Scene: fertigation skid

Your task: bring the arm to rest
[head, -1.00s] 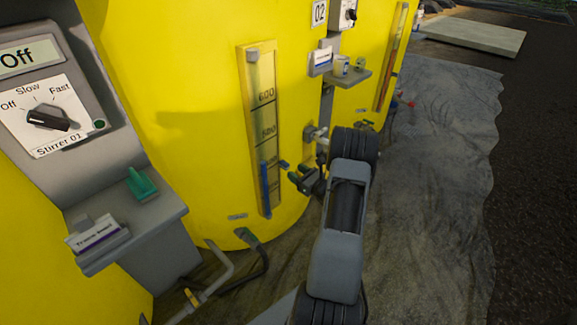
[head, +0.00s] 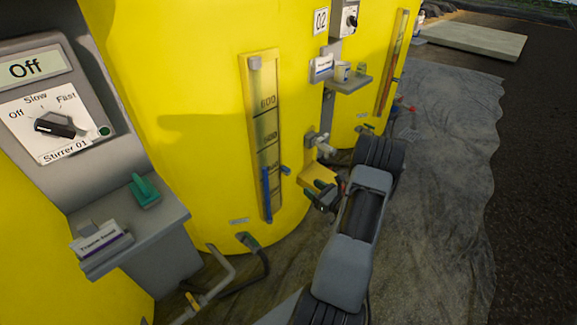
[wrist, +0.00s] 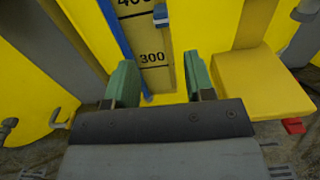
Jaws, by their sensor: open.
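My gripper (head: 318,194) is in front of the yellow tank, to the right of the lower end of its level gauge (head: 261,125). In the wrist view my gripper (wrist: 161,82) shows two green fingers spread apart with nothing between them. The gauge (wrist: 155,65) stands beyond the gap, with its 300 mark visible. Whether the fingers touch anything is not clear, but I see no contact. My arm reaches up from the bottom of the head view and bends at a dark joint.
A grey stirrer panel (head: 65,115) with a shelf stands at left. A valve (head: 320,143) sticks out from the tank near my gripper. Hoses (head: 255,265) lie below the tank. A yellow block (wrist: 265,92) shows at right in the wrist view. The grey sheet (head: 445,180) at right is largely clear.

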